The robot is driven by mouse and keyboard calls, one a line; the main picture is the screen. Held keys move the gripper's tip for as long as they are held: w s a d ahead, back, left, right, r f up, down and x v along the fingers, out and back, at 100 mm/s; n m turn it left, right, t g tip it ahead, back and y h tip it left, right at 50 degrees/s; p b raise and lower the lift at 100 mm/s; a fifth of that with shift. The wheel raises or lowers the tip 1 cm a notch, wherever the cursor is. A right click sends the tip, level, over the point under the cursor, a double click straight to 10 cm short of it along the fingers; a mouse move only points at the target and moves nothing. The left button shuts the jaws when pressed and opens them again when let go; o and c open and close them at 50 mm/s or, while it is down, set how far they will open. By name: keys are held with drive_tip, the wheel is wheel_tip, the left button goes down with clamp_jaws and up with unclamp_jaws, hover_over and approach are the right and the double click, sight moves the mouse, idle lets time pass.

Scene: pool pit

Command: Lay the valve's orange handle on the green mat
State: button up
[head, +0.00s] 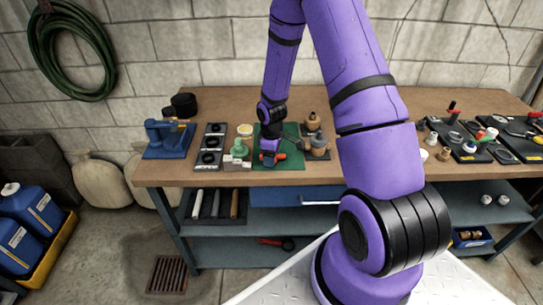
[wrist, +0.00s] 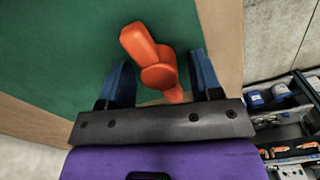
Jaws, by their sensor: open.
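The orange handle (wrist: 157,72) lies on the green mat (wrist: 60,50), and in the wrist view its near end reaches between my fingers. In the head view a small part of the orange handle (head: 281,156) shows beside my gripper (head: 267,158) on the mat (head: 292,164). My gripper (wrist: 162,82) is open, with one blue finger on each side of the handle. A gap shows between the handle and the left finger. I cannot tell whether the right finger touches it. The valve's body is not clearly identifiable.
A blue vise (head: 167,140) and a strip of black rings (head: 210,146) stand left of the mat. More parts lie on dark trays (head: 468,148) further right.

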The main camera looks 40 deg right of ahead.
drive_tip(key=s+a+r+m+t, duration=0.1)
drive_tip(key=s+a+r, duration=0.1)
drive_tip(key=r, duration=1)
drive_tip(key=s+a+r+m, duration=0.1)
drive_tip(key=r, duration=1.1)
drive_tip(key=s+a+r+m+t, duration=0.2)
drive_tip(key=s+a+r+m, duration=0.1)
drive_tip(key=s+r, duration=0.6)
drive_tip(key=s+a+r+m+t, duration=0.2)
drive_tip(key=s+a+r, duration=0.3)
drive_tip(key=s+r, duration=0.4)
drive_tip(key=s+m, duration=0.1)
drive_tip(key=s, duration=0.4)
drive_tip(key=shift+s+a+r, duration=0.15)
drive_tip(key=shift+a+r, duration=0.15)
drive_tip(key=shift+a, duration=0.05)
